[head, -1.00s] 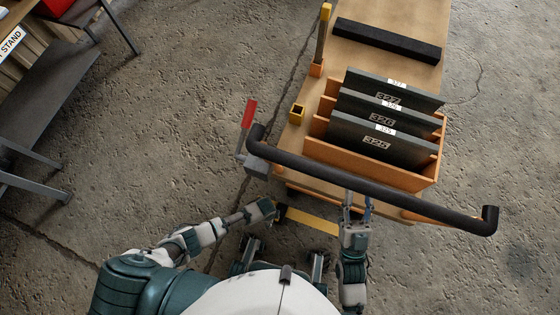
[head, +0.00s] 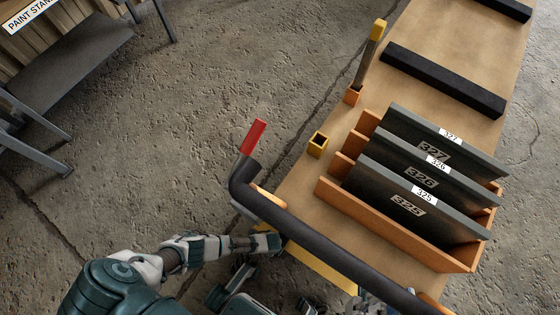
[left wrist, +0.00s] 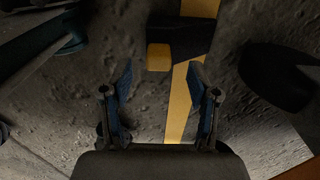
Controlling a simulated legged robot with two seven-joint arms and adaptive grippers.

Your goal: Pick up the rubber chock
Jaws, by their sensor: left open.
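In the left wrist view a dark block with a yellow end (left wrist: 184,40), which looks like the rubber chock, lies beyond my fingertips, across a yellow strip (left wrist: 180,100). My left gripper (left wrist: 161,78) is open and empty, its two blue-padded fingers apart, with the block ahead of the gap and not between them. In the head view my left gripper (head: 272,243) is low beside the cart's near left corner, and I cannot make out the chock there. My right gripper (head: 368,299) is at the bottom edge by the dark handle bar, partly cut off; its jaws are unclear.
The cart (head: 300,190) carries a slotted orange rack (head: 400,232) with grey panels 325, 326 and 327. Its dark handle (head: 310,238) crosses near my left arm; a red lever (head: 254,137) stands by it. A dark shape (left wrist: 275,75) lies right of the chock.

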